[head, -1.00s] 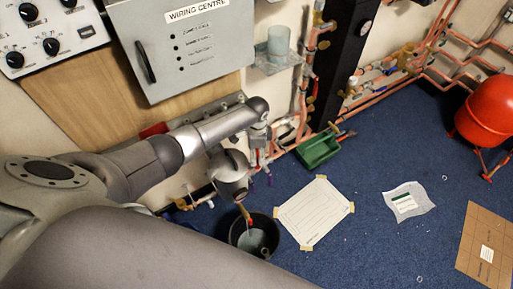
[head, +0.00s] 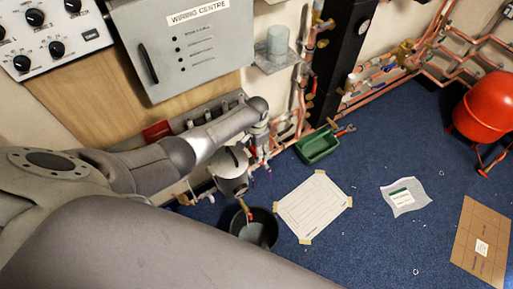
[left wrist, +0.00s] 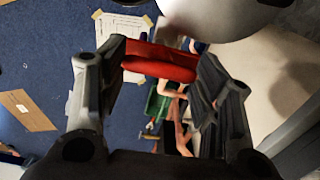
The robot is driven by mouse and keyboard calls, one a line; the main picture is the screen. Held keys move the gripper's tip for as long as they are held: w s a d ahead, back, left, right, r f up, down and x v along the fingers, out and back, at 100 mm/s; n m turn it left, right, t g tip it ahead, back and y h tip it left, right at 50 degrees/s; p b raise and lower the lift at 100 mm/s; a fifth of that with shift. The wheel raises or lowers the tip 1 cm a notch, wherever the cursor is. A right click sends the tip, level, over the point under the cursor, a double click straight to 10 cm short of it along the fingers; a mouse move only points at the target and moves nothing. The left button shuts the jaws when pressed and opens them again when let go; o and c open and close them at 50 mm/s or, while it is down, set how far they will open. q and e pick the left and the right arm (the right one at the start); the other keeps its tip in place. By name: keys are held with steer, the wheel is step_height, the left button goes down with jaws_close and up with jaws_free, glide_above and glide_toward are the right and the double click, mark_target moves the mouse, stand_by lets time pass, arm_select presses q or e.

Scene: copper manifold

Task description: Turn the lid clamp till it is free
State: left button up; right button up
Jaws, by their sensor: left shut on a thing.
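In the left wrist view a red bar (left wrist: 160,62), which looks like the handle of the lid clamp, lies crosswise between the fingers of my left gripper (left wrist: 158,74). The gripper is shut on it. A pale rounded housing (left wrist: 205,15) is close beyond it at the top of that view. In the head view a grey rounded canister (head: 229,170) hangs low by the wall, with my left gripper (head: 260,148) just to its right. The clamp is too small and covered to make out there. My right gripper is not in view.
A black bucket (head: 264,231) stands on the blue floor under the canister. A green tray (head: 318,146), a taped white sheet (head: 315,207) and a red vessel (head: 487,108) are to the right.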

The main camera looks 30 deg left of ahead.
arm_select(q)
steer(key=o, duration=1)
steer(key=shift+r, duration=6.05)
